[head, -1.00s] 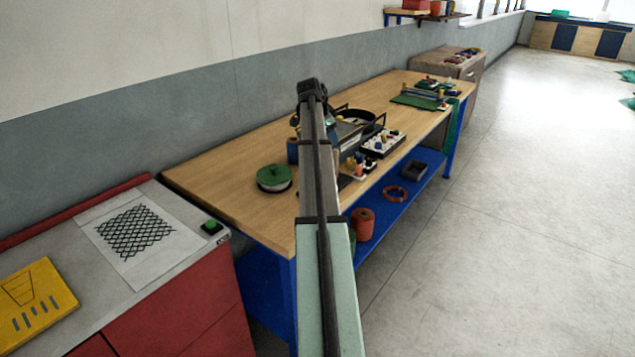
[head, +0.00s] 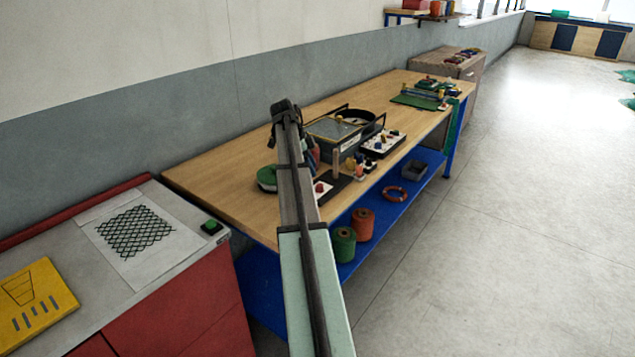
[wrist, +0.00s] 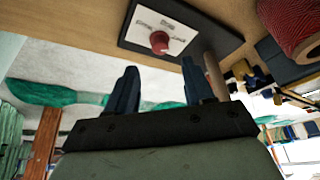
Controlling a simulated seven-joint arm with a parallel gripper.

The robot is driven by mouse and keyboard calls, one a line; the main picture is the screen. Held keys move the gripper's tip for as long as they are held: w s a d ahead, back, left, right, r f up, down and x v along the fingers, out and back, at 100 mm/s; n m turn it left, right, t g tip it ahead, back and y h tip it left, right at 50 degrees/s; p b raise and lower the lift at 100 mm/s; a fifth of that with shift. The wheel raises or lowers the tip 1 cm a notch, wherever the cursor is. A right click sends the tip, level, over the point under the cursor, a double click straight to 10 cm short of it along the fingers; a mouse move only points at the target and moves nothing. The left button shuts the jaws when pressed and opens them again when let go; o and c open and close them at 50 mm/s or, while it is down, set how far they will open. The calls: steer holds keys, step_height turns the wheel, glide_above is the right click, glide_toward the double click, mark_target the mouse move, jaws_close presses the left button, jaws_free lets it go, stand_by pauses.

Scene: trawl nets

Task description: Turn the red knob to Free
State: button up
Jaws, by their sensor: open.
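The red knob (head: 320,187) sits on a white label plate on a dark base (head: 338,186), near the front edge of the wooden bench, just right of my arm. In the wrist view the red knob (wrist: 159,41) stands on the white plate (wrist: 160,25), which has small dark lettering around the knob, too small to read. My gripper (wrist: 157,85) is open and empty, its two dark fingers apart, with the knob ahead of and above the fingertips in the picture. In the head view my arm hides most of the gripper.
A wooden post (head: 336,165) stands beside the knob's base. A dark box (head: 335,135), a tray of small coloured parts (head: 382,142) and a green spool (head: 267,178) are close by on the bench (head: 225,180). The bench's near left part is clear.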

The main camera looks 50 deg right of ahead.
mark_target(319, 185)
steer(key=x, duration=0.6)
steer(key=shift+s+d+f, duration=0.1)
steer(key=shift+d+f, duration=0.05)
steer(key=shift+f, duration=0.2)
steer(key=shift+c, duration=0.3)
jaws_close()
